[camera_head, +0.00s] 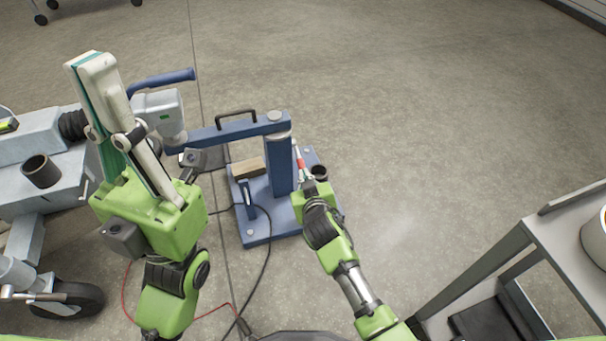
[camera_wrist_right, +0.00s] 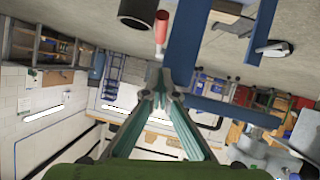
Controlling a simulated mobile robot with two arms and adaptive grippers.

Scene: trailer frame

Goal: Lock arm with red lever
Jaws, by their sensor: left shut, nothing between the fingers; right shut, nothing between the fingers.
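In the head view the right wrist hides most of this gripper. My left gripper (camera_head: 92,62) is raised, shut and empty, left of the swing arm.
The blue base plate (camera_head: 262,228) holds a wooden block (camera_head: 247,167). A grey wheeled trailer frame (camera_head: 40,185) stands at left, and a metal cart (camera_head: 560,235) at right. A black cable (camera_head: 266,262) lies on the floor. Floor beyond the stand is clear.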

